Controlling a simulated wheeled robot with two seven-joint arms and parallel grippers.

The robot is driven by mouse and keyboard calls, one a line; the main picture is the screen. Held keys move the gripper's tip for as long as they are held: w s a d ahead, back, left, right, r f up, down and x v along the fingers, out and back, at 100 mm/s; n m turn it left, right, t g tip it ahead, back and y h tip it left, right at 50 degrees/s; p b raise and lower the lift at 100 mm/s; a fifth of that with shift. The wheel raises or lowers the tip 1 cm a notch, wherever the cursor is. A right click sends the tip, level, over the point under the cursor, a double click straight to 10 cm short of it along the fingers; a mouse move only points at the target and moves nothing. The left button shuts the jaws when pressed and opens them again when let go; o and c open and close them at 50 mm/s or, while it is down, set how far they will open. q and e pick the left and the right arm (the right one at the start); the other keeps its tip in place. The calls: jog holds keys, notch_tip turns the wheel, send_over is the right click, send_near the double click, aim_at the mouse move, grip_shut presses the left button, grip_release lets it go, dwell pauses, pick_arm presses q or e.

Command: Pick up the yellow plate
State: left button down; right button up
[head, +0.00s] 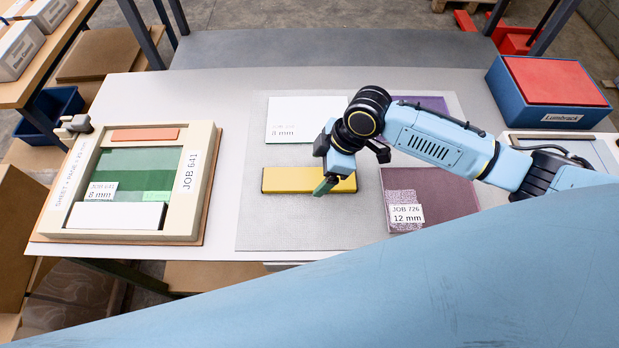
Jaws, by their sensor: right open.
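The yellow plate (290,182) is a long flat bar lying crosswise on the grey mat (290,228) in the middle of the table. My right gripper (352,173) is open, with its fingers spread at the plate's right end. One green-tipped finger hangs in front of the plate and hides a bit of it; the other is farther back and right. I cannot tell whether a finger touches the plate. My left gripper is not in view.
A white plate (295,119) lies behind the yellow one. Purple plates (450,191) lie to the right, one labelled JOB 726. A wooden frame (207,170) with green and white pieces is at left. A blue box with a red top (555,82) stands at back right.

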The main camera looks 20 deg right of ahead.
aim_at(311, 178)
jog(key=x, duration=0.3)
jog(key=shift+w+f, duration=0.2)
jog(key=shift+f, duration=0.05)
jog(key=shift+r, duration=0.1)
jog(key=c, duration=1.2)
